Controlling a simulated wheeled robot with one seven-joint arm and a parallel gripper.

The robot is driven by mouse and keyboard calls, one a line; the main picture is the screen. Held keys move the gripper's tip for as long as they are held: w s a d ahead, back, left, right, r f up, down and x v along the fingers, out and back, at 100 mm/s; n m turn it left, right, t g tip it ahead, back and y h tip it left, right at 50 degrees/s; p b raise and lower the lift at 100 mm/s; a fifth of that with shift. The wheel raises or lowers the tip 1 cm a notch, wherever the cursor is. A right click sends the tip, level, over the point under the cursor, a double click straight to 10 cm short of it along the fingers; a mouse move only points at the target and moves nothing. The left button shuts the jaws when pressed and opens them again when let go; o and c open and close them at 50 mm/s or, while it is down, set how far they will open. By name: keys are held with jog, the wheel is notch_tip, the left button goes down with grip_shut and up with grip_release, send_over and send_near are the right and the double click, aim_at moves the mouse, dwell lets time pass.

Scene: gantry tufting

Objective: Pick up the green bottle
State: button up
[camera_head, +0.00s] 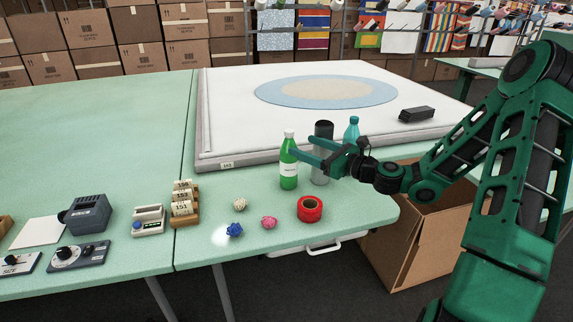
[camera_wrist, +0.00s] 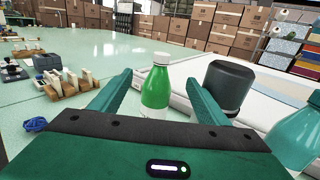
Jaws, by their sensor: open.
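The green bottle (camera_head: 289,168) with a white cap and a pale label stands upright on the table, in front of the white framed panel. My gripper (camera_head: 299,150) reaches in from the right at the bottle's upper part. In the wrist view the green bottle (camera_wrist: 157,88) stands between and beyond the two open fingers of my gripper (camera_wrist: 160,88). Its lower part is hidden behind the gripper body. I cannot tell whether a fingertip touches it.
A dark-capped grey tumbler (camera_head: 322,131) and a teal bottle (camera_head: 352,130) stand close behind my gripper. A red tape roll (camera_head: 310,209) and small yarn balls (camera_head: 269,223) lie in front. An open cardboard box (camera_head: 415,240) stands on the floor at the right.

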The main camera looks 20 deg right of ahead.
aim_at(289, 160)
notch_tip(289, 160, down, 8)
jog(key=shift+w+r, duration=0.1)
jog(key=shift+x, duration=3.65)
jog(key=c, duration=1.3)
jog(key=shift+c, duration=1.3)
jog(key=shift+r, duration=0.1)
